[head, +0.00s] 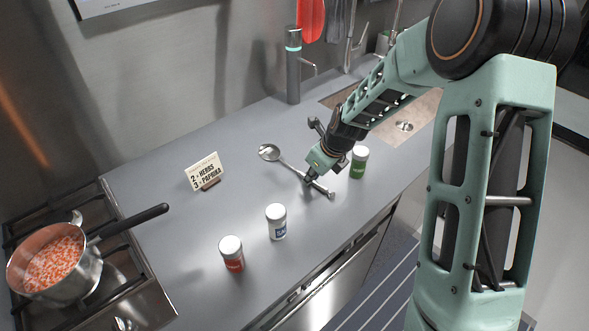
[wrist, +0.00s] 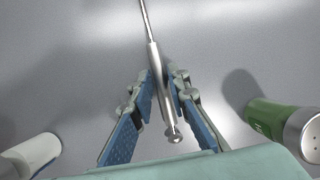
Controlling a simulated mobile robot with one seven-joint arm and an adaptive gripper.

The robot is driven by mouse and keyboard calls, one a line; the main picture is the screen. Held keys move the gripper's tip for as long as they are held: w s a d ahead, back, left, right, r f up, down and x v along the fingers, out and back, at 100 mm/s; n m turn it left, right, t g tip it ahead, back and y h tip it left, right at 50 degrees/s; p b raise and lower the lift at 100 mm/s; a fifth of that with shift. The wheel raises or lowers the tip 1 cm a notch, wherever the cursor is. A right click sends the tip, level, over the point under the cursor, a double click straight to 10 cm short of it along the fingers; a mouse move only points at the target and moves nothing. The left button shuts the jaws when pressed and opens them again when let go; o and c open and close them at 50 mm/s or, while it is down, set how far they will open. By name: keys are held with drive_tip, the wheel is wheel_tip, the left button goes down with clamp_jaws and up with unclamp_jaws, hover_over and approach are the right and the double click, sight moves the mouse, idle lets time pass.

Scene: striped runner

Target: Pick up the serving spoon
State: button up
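The serving spoon (head: 291,167) lies on the grey counter, its round bowl toward the back left and its handle toward the front right. My gripper (head: 310,180) is at the handle end, low over the counter. In the wrist view the spoon's handle (wrist: 160,85) runs between the two blue-padded fingers of my gripper (wrist: 160,92). The fingers stand apart on either side of the handle, with a narrow space near their tips. I cannot tell whether either pad touches it. The knobbed end of the handle shows between the fingers.
A green-labelled jar (head: 358,162) stands close right of my gripper. A blue-labelled jar (head: 276,222) and a red-labelled jar (head: 231,254) stand toward the counter's front. A recipe card (head: 205,172) stands left of the spoon. A pot (head: 62,262) sits on the stove. The sink (head: 405,122) is behind my arm.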

drive_tip(key=shift+c, duration=0.4)
clamp_jaws()
drive_tip(key=shift+r, duration=0.1)
